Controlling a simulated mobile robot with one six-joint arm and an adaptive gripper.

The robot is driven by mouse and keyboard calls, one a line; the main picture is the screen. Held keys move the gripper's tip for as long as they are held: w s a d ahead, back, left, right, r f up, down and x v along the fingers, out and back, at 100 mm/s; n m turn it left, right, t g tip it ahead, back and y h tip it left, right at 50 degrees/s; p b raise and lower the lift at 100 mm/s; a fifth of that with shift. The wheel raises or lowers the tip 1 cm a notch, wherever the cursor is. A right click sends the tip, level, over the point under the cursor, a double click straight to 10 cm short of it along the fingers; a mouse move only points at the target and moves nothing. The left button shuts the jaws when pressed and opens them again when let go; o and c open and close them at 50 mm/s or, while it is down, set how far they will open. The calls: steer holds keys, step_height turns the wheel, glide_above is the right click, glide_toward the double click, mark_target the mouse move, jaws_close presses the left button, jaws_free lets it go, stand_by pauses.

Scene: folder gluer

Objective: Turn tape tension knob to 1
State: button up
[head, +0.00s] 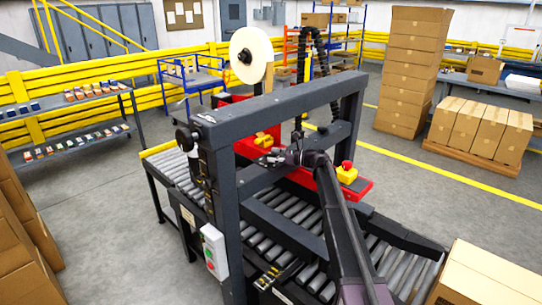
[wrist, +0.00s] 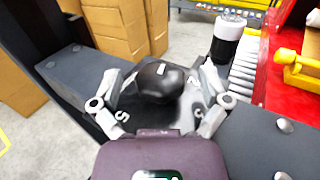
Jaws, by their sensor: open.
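The black tape tension knob (wrist: 158,88) sits on a dark plate in the wrist view. A small white mark shows on its upper, far side. A white numeral that looks like a 5 is on the plate to the lower left of the knob; other white marks at its right are too partly hidden to read. My gripper (wrist: 161,76) is open, with one finger on each side of the knob; I cannot tell whether either touches it. In the head view my gripper (head: 274,158) is at the machine's dark crossbeam, and the knob cannot be made out there.
The dark machine frame (head: 280,108) rises around my arm, above the roller conveyor (head: 292,207). A red guard with a yellow block (head: 347,174) and red button is close at right. A black-and-white cylinder (wrist: 228,40) stands beyond the knob. Cardboard boxes (wrist: 118,27) stand behind.

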steer(key=s+d, duration=0.1)
steer(key=d, duration=1)
steer(key=shift+s+d, duration=0.25)
steer(key=s+d+f+n+h, duration=0.1)
steer(key=s+f+n+h, duration=0.25)
steer(key=s, duration=0.35)
steer(key=s+d+f+n+g+h, duration=0.1)
steer(key=s+f+n+h, duration=0.15)
steer(key=s+f, duration=0.35)
steer(key=s+d+f+n+h, duration=0.1)
steer(key=s+f+n+h, duration=0.25)
steer(key=s, duration=0.45)
steer(key=s+d+f+n+h, duration=0.2)
steer(key=s+d+n, duration=0.1)
steer(key=s, duration=0.3)
steer(key=s+d+f+n+h, duration=0.1)
steer(key=s+d+n+h, duration=0.2)
steer(key=s, duration=0.3)
steer(key=s+d+f+n+g+h, duration=0.1)
steer(key=s+d+f+n+h, duration=0.1)
steer(key=s, duration=0.5)
steer(key=shift+d+f+n+h, duration=0.3)
steer(key=shift+d+n+h, duration=0.5)
steer(key=shift+d, duration=0.95)
